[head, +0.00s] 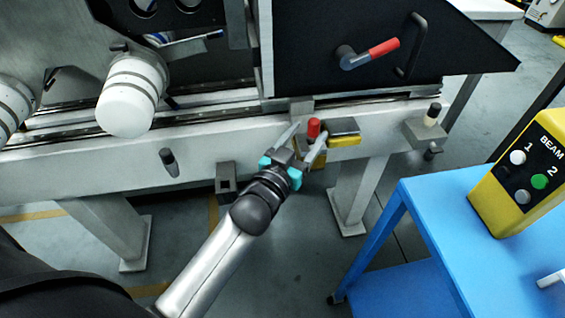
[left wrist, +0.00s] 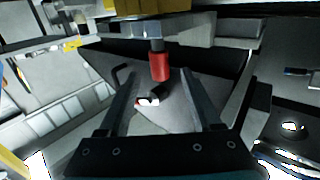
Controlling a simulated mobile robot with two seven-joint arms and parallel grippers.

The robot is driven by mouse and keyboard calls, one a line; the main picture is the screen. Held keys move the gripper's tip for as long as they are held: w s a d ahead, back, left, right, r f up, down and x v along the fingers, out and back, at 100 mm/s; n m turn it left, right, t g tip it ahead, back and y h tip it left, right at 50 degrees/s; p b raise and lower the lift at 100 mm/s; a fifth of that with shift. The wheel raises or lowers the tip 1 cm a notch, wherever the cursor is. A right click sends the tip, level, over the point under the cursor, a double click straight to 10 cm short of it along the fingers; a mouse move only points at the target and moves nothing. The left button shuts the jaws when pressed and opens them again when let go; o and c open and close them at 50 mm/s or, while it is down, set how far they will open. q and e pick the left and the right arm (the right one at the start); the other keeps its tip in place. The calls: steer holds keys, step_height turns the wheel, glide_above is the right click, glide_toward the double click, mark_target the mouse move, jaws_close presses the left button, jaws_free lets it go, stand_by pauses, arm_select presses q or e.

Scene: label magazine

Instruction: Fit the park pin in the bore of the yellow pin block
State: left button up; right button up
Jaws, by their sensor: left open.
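The park pin (head: 314,127) has a red head and stands upright at the front of the grey beam. In the left wrist view its red head (left wrist: 160,68) shows with a short grey shank running to a grey and yellow part. The yellow pin block (head: 345,141) is beside the pin, with a dark grey plate on top; its yellow side (left wrist: 150,27) shows in the wrist view. My left gripper (head: 307,138) is open, its fingers on either side of the red head with gaps. I cannot tell how deep the shank sits; the bore is hidden. My right gripper is not in view.
A red-handled lever (head: 375,52) and a black grab handle (head: 412,45) are on the dark panel above. A grey bracket with a knob (head: 430,118) juts out at right. A blue table (head: 430,215) bears a yellow control box (head: 505,190). A black peg (head: 168,162) protrudes at left.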

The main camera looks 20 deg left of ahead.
arm_select(q)
steer(key=s+a+p, duration=0.1)
steer(key=s+p, duration=0.1)
steer(key=s, duration=0.9)
steer(key=shift+s, duration=0.2)
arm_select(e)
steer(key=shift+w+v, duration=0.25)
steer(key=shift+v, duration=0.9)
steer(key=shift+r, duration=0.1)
